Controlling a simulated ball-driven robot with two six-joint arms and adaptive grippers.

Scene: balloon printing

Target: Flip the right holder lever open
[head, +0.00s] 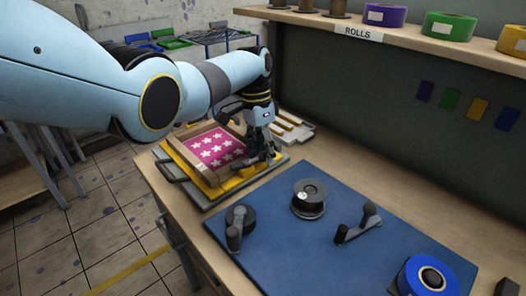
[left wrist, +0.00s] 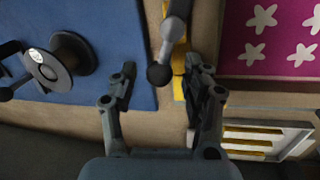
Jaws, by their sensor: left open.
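A wooden-framed screen with white stars on pink (head: 215,147) lies on a yellow base (head: 213,186) on the bench. My left gripper (head: 262,158) is at the screen's right side, pointing down. In the left wrist view its open fingers (left wrist: 161,68) stand either side of a grey lever with a dark ball knob (left wrist: 160,74), beside the yellow base. It seems to be the right holder lever. The knob shows in the gap between the fingers; I cannot tell whether they touch it. My right gripper is not in view.
A blue mat (head: 340,248) lies to the right with a black spool (head: 308,198), two dark crank-like parts (head: 238,226) (head: 358,223) and a blue roll (head: 430,276). A white tray (head: 290,128) lies behind the screen. A shelf of rolls (head: 385,16) hangs above.

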